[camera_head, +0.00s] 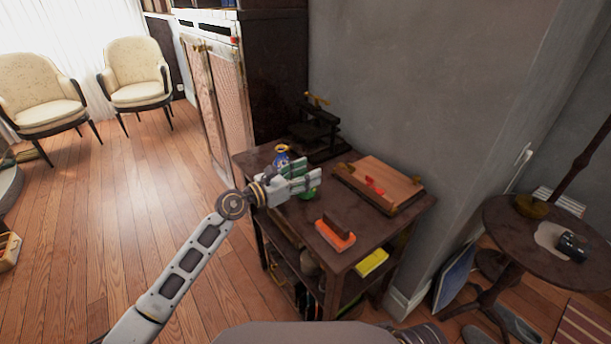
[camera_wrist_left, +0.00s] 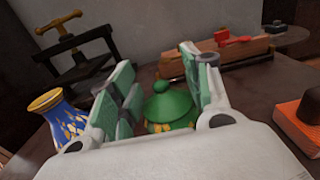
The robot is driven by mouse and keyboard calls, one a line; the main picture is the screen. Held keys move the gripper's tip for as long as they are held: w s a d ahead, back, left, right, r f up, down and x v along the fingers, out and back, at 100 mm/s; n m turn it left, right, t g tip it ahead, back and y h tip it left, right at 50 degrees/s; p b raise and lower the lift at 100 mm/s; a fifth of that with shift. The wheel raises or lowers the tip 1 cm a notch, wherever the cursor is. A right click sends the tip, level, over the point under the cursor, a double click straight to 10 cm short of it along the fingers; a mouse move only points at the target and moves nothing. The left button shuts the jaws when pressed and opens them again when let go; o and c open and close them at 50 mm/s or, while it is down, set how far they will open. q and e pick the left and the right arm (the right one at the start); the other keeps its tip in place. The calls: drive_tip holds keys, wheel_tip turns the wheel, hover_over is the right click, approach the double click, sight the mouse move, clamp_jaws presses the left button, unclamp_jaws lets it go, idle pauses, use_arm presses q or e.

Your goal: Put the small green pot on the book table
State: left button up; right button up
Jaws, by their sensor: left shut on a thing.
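The small green pot (camera_wrist_left: 170,106) has a domed lid with a round knob and yellow marks low on its body. In the left wrist view it sits between the green-padded fingers of my left gripper (camera_wrist_left: 160,100), which is shut on it. In the head view my left gripper (camera_head: 300,180) is over the dark wooden book table (camera_head: 312,262), and only a bit of the green pot (camera_head: 308,194) shows below the fingers. I cannot tell whether the pot touches the tabletop. My right gripper is not in view.
A blue and gold vase (camera_head: 281,157) stands close beside my left gripper. A book press (camera_head: 318,130) is behind, a wooden board with red tools (camera_head: 384,184) to the right, and an orange block (camera_head: 335,235) in front. A round table (camera_head: 500,225) stands far right.

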use_arm(q)
drive_tip(key=shift+r, duration=0.1)
drive_tip(key=o, duration=1.1)
drive_tip(key=shift+o, duration=0.2)
